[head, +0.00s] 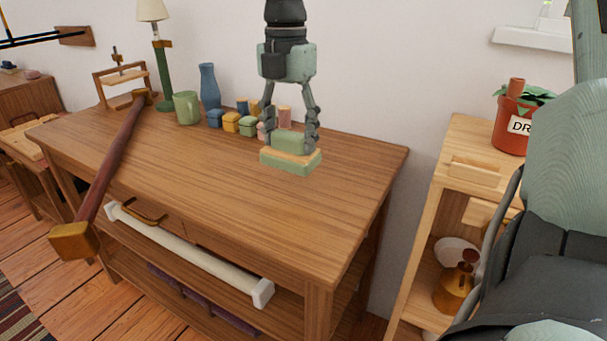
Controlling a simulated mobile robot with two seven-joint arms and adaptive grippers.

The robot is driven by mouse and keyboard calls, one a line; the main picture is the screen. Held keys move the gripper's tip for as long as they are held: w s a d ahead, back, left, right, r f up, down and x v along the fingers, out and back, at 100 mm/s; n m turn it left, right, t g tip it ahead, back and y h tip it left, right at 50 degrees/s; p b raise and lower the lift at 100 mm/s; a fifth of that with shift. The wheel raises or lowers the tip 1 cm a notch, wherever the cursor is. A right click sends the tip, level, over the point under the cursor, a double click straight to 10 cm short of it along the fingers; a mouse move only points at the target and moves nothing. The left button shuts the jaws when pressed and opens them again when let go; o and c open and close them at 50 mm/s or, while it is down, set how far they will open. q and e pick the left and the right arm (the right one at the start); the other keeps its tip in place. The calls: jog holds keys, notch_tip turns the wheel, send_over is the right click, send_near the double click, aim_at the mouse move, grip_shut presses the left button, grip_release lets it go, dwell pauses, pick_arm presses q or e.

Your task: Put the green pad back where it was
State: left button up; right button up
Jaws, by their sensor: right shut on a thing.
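My right gripper (290,138) points straight down over the right part of the wooden table (215,165). Its fingers are shut on the green pad (287,162), a small block with a green raised top, a tan layer and a green lower edge. The fingers are on either side of the raised top. I cannot tell whether the pad touches the table or hangs just above it. My left gripper is not in view.
Behind the pad stand several small coloured jars (231,121), a blue vase (209,88), a green mug (187,107) and a green lamp (161,60). A long-handled mallet (112,165) leans at the table's left front. The table's front right is clear. A shelf (455,190) with a potted plant (514,125) stands right.

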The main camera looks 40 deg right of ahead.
aim_at(303, 159)
jog(key=s, duration=0.1)
jog(key=s+f, duration=0.2)
jog(key=shift+s+f, duration=0.25)
jog(key=shift+s, duration=0.15)
notch_tip(303, 159, down, 3)
jog(key=shift+f, duration=0.15)
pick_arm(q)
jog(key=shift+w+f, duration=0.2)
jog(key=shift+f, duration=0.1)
pick_arm(e)
jog(key=shift+f, duration=0.25)
jog(key=o, duration=1.1)
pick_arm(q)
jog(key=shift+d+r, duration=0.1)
pick_arm(e)
jog(key=shift+w+r, duration=0.1)
jog(key=shift+r, duration=0.25)
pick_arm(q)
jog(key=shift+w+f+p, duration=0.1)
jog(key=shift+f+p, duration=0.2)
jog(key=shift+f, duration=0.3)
pick_arm(e)
notch_tip(303, 159, up, 11)
jog(key=shift+w+r, duration=0.1)
jog(key=shift+r, duration=0.1)
